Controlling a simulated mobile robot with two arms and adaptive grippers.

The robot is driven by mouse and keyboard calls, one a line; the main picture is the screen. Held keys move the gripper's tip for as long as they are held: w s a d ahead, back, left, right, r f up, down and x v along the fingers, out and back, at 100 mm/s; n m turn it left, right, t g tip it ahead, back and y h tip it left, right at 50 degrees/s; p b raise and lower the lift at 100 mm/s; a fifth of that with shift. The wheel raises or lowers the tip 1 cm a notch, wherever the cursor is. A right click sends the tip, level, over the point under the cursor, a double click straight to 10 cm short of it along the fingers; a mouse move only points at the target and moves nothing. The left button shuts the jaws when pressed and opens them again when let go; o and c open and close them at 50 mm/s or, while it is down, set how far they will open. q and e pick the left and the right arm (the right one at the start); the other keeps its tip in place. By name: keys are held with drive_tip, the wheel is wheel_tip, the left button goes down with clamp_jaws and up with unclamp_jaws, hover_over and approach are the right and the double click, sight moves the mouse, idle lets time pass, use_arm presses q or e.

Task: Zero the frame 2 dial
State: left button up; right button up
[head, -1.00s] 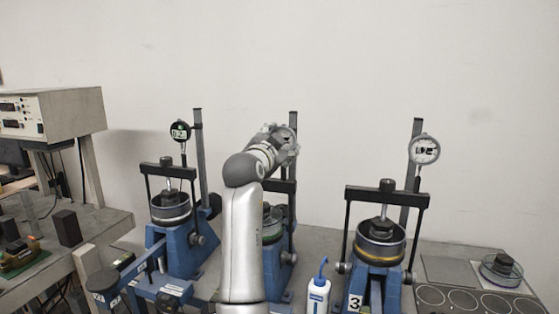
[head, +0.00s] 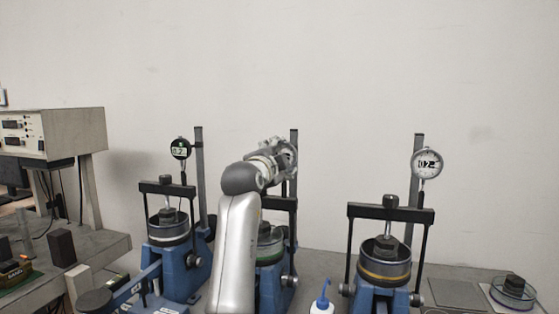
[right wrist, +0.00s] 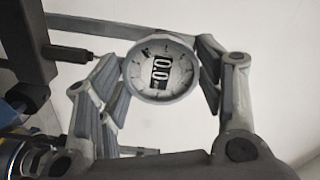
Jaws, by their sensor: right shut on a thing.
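The middle lever frame (head: 270,262) stands behind my right arm, which hides much of it. Its round dial (right wrist: 157,88) has a white face and a dark readout that looks like 0.0, turned on its side in the right wrist view. My right gripper (right wrist: 161,68) is shut on the dial, with a finger on each side of its rim. In the head view my right gripper (head: 281,156) is at the middle post, and the dial is mostly hidden there. My left gripper is not in view.
The left frame (head: 180,272) has a dial (head: 180,149) and the right frame (head: 377,296) has a dial (head: 427,163); both seem to read 0.2. A white bottle (head: 321,306) with a blue nozzle stands between the middle and right frames. A control box (head: 50,135) is at left.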

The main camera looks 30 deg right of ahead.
drive_tip(key=shift+r, duration=0.2)
drive_tip(key=o, duration=1)
drive_tip(key=shift+w+f, duration=0.2)
drive_tip(key=shift+w, duration=0.1)
drive_tip(key=shift+s+r, duration=0.1)
drive_tip(key=shift+s, duration=0.05)
